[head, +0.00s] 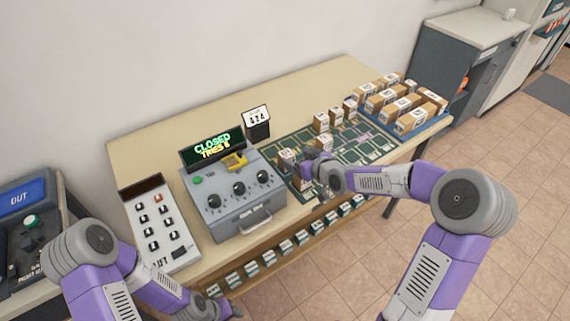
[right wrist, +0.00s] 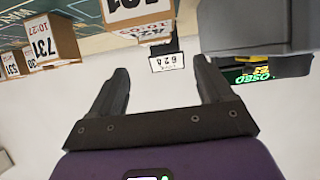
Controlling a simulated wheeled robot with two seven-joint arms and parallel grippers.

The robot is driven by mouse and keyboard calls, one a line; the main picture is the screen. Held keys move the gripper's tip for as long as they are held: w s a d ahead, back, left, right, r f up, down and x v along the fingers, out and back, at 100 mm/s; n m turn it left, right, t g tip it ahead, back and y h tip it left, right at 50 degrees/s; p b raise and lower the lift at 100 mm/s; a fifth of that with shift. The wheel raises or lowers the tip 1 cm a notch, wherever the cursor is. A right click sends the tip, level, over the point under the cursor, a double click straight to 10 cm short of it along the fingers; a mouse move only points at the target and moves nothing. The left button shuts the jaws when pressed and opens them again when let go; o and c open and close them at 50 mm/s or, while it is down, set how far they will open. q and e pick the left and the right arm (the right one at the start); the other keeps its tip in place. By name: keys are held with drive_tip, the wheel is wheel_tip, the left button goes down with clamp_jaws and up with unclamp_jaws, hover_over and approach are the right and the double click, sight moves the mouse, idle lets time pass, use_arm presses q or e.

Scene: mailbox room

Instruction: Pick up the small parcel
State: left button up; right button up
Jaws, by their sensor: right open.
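Several small brown parcels with white number labels stand on the green sorting mat (head: 345,150). One small parcel (head: 286,158) stands at its left end, right beside my right gripper (head: 305,172). In the right wrist view, which appears upside down, my right gripper (right wrist: 160,66) is open with nothing between its fingers. A labelled parcel (right wrist: 138,10) is at the top edge there, beyond the fingertips and partly cut off. Which parcel is meant I cannot tell. My left gripper (head: 222,308) is low at the front edge of the table, and its fingers are unclear.
A grey machine (head: 235,195) with knobs and a "CLOSED" display stands left of the mat, with a number sign (head: 257,118) behind it. A white keypad panel (head: 160,230) is further left. A blue tray (head: 437,124) of larger parcels is at right. The table's back is clear.

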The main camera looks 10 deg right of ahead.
sight(287, 154)
wheel_tip(287, 154, down, 2)
drive_tip(key=shift+w+f+b, duration=0.1)
drive_tip(key=shift+w+b, duration=0.05)
drive_tip(key=shift+b, duration=0.45)
drive_tip(key=shift+w+a+f, duration=0.1)
drive_tip(key=shift+w, duration=0.15)
drive_tip(key=x, duration=0.2)
drive_tip(key=b+x, duration=0.1)
drive_tip(key=x, duration=0.4)
drive_tip(key=shift+w+r+b, duration=0.15)
drive_tip(key=shift+r+b, duration=0.15)
drive_tip(key=shift+c, duration=0.2)
drive_tip(key=c, duration=1.1)
